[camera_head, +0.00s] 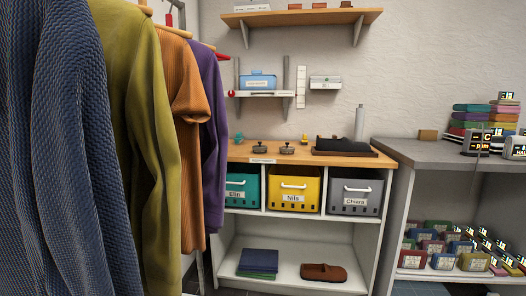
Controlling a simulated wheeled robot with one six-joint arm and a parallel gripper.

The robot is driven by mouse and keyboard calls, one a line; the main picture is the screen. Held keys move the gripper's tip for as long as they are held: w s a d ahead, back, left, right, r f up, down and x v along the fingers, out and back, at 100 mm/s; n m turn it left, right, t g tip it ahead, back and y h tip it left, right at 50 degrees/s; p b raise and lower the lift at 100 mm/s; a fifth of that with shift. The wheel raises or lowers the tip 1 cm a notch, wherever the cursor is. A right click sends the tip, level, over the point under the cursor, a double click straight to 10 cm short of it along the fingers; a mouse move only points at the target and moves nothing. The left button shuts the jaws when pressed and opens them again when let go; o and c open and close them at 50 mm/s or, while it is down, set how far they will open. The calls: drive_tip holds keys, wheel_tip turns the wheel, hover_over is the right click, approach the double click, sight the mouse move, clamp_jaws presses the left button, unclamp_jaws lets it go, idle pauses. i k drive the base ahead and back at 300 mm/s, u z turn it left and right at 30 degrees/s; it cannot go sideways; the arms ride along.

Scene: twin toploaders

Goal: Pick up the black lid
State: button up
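Two small dark, round, low objects with knobs on top stand on the wooden counter (245,152) in the middle of the view. One dark piece (261,149) is on the left and the other dark piece (287,149) is just right of it. They look like lids, but they are too small to tell which one is black. A black item lies on a dark tray (345,153) farther right on the counter. My gripper is not in view.
Hanging clothes (85,150) fill the left side. Below the counter are a teal bin (240,190), a yellow bin (293,188) and a grey bin (354,192). A grey-topped shelf unit (410,152) with many boxes stands at right.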

sight(258, 147)
drive_tip(key=z, duration=0.9)
drive_tip(key=i, duration=2.05)
drive_tip(key=u, duration=3.15)
drive_tip(key=i, duration=0.55)
drive_tip(key=u, duration=0.3)
